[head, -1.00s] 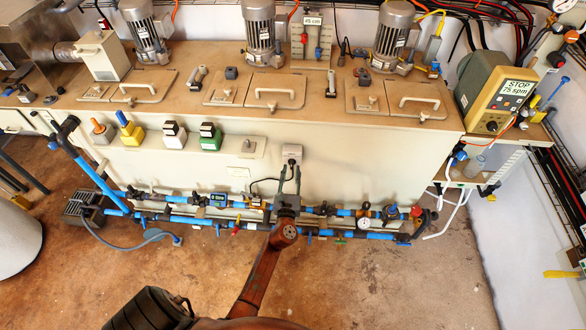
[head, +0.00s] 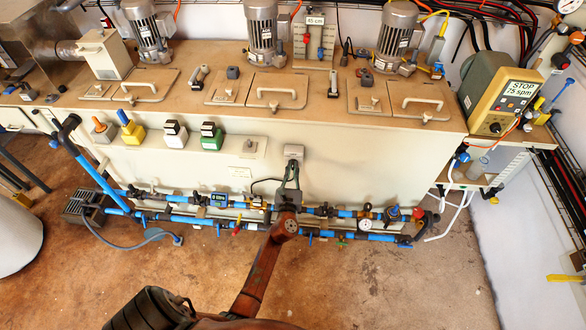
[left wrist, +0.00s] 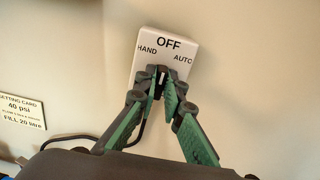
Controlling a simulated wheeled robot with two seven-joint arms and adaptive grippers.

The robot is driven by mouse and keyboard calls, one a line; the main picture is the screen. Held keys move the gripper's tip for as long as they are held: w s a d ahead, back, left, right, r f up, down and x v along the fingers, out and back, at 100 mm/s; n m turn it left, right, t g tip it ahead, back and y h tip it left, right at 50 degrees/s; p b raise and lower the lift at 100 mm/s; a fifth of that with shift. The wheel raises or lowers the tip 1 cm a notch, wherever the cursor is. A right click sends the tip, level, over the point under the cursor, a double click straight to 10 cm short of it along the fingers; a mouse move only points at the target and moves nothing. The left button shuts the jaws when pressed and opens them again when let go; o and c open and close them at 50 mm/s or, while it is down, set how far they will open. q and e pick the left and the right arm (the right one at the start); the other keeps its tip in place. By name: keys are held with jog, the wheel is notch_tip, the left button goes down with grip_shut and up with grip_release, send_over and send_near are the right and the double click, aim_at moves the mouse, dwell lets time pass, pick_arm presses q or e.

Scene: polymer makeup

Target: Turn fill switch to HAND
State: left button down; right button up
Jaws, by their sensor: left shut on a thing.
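The fill switch (left wrist: 166,45) is a small white box on the cream tank front, marked HAND at left, OFF at top and AUTO at right. It also shows in the head view (head: 294,152). Its black knob (left wrist: 160,80) has a white mark that points roughly up toward OFF. My left gripper (left wrist: 161,84) is shut on the knob, with one green-and-black finger on each side. In the head view my left gripper (head: 291,168) reaches the switch from below. The fingers hide part of the knob. My right gripper is not in view.
Blue pipes with valves (head: 185,219) run along the tank front below the switch. A setting card (left wrist: 22,112) reading 40 psi and FILL 20 litre is left of the switch. A dark cable hangs from the box. Colored switches (head: 211,138) stand further left.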

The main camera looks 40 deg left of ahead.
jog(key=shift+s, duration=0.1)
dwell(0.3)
pick_arm(q)
jog(key=shift+f+n, duration=0.1)
jog(key=shift+n, duration=0.2)
jog(key=shift+n+b, duration=0.3)
jog(key=n+b, duration=0.1)
jog(key=n, duration=0.2)
jog(key=shift+f, duration=0.15)
jog(key=n+b, duration=0.3)
jog(key=n, duration=0.2)
jog(key=shift+n, duration=0.4)
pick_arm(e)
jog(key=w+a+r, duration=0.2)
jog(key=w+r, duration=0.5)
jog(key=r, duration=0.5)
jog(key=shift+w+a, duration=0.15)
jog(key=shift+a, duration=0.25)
pick_arm(q)
jog(key=c, duration=2)
grip_release()
jog(key=shift+a, duration=0.1)
jog(key=shift+c, duration=0.2)
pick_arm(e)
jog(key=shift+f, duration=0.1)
